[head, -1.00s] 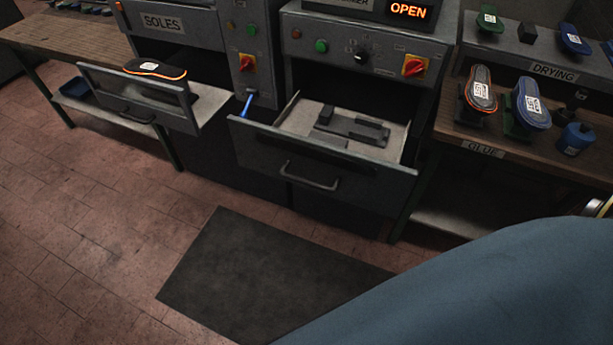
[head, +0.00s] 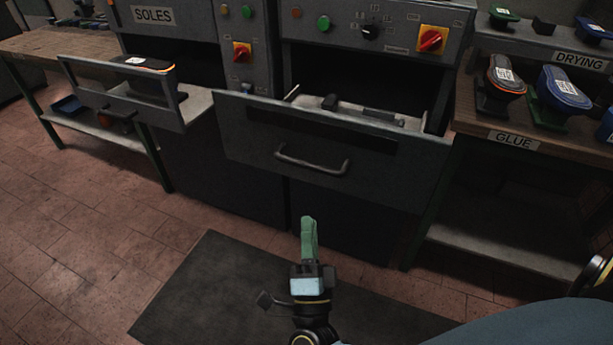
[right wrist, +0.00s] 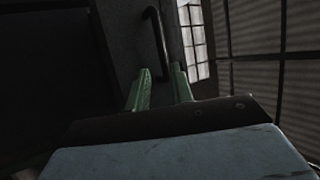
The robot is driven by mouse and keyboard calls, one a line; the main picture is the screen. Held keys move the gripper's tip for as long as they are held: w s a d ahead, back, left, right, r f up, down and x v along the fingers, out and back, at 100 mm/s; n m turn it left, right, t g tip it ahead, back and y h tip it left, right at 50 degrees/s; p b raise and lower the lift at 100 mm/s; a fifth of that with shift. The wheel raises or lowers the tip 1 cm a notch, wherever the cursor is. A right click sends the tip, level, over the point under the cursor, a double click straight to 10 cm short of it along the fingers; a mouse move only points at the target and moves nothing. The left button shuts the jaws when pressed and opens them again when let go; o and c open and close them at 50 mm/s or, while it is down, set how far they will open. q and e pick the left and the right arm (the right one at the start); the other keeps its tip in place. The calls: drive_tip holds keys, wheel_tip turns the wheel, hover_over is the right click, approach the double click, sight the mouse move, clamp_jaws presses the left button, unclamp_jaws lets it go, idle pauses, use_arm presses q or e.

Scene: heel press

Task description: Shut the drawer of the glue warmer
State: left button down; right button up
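The glue warmer is the middle grey machine; its drawer (head: 240,135) stands pulled out in the head view, with a bar handle (head: 312,162) on its front. Dark blocks (head: 375,114) lie in the drawer. My right gripper (head: 308,222), with green fingers, is below and in front of the handle in the head view, apart from it. In the right wrist view its two fingers (right wrist: 160,80) are spread with nothing between them. The handle (right wrist: 157,42) shows ahead, beyond the fingertips. My left gripper is not in view.
The soles machine's drawer (head: 120,103) at left also stands out, with an orange-edged sole (head: 148,65). A bench (head: 550,150) with shoe forms stands right. A dark mat (head: 205,290) lies on the tiled floor before the machines.

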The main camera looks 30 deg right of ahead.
sight(306, 162)
drive_tip(key=x, duration=1.3)
drive_tip(key=shift+w+r, duration=0.1)
clamp_jaws()
